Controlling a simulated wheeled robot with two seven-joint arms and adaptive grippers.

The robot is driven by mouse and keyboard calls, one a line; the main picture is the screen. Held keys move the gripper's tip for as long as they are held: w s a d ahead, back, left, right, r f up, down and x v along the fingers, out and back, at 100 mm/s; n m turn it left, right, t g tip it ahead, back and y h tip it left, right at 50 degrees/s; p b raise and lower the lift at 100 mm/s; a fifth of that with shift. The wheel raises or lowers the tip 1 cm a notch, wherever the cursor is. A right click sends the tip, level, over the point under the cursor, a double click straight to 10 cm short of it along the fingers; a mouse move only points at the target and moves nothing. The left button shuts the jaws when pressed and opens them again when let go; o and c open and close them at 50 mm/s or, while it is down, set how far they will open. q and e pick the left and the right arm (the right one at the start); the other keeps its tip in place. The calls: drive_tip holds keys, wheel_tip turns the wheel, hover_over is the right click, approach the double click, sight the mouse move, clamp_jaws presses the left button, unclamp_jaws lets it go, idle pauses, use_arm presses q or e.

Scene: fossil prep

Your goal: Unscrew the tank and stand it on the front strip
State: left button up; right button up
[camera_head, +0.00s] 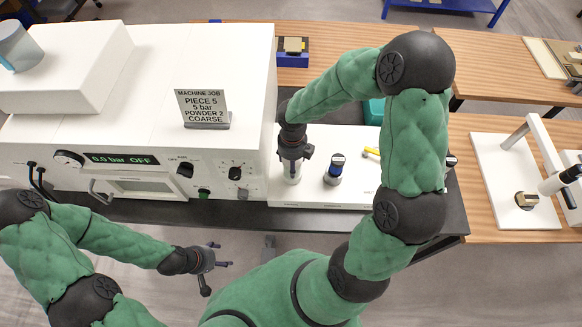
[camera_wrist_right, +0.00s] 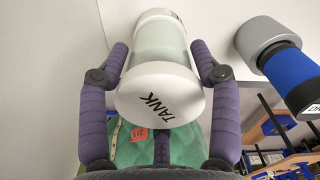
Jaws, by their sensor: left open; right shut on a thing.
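The tank (camera_head: 292,174) is a pale cylinder with white ends, in front of the machine's right side in the head view. My right gripper (camera_head: 292,156) is shut on it from above. In the right wrist view the tank (camera_wrist_right: 160,75) lies between both purple fingers of the right gripper (camera_wrist_right: 160,55), with its white cap marked TANK facing the camera. I cannot tell if its lower end touches anything. My left gripper (camera_head: 218,257) is open and empty, in front of the bench. A dark front strip of bench (camera_head: 230,212) runs below the machine.
My right arm hides part of the board.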

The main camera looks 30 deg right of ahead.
drive_tip(key=o, duration=1.7)
wheel_tip(320, 180, up, 4)
drive_tip(key=p, duration=0.4)
drive_tip(key=shift+f, duration=0.2)
drive_tip(key=shift+f, duration=0.1)
